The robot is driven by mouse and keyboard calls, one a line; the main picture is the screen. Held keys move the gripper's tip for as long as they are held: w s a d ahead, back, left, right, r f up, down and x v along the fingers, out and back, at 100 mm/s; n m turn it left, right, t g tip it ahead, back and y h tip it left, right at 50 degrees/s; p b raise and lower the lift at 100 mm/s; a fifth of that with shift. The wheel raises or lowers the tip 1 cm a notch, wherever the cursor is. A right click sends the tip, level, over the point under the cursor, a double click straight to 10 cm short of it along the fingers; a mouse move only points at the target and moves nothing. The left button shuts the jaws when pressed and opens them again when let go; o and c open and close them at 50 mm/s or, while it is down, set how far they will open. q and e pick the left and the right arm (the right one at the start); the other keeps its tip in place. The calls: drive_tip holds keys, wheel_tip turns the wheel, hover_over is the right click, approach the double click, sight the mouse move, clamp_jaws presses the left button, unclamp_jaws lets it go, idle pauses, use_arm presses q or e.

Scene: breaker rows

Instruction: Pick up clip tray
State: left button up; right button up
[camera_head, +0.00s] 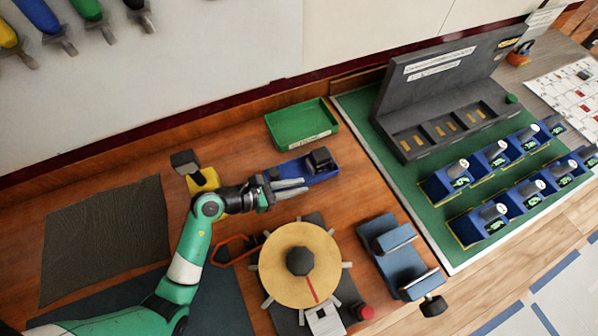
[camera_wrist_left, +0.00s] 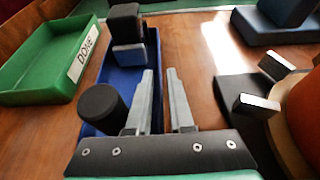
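The blue tray (camera_head: 299,168), which I take to be the clip tray, lies on the wooden bench in front of the green bin. It also shows in the left wrist view (camera_wrist_left: 127,78). It holds a black and blue block (camera_wrist_left: 126,28) at one end and a black cylinder (camera_wrist_left: 103,108) at the other. My left gripper (camera_head: 304,186) is at the tray's near side. In the left wrist view its fingers (camera_wrist_left: 160,72) stand apart along the tray's right wall. I cannot tell whether they touch it. My right gripper is not in view.
A green bin (camera_head: 285,128) marked DONE stands behind the tray. A round tan dial (camera_head: 275,262) and a blue fixture (camera_head: 395,247) stand nearer. A green mat (camera_head: 368,118) on the right carries a grey rack (camera_head: 430,90) and several blue breakers. A yellow-based block (camera_head: 201,180) sits left.

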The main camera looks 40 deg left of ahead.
use_arm(q)
drive_tip(key=shift+c, duration=0.3)
clamp_jaws()
drive_tip(key=shift+r, duration=0.1)
idle(1.0)
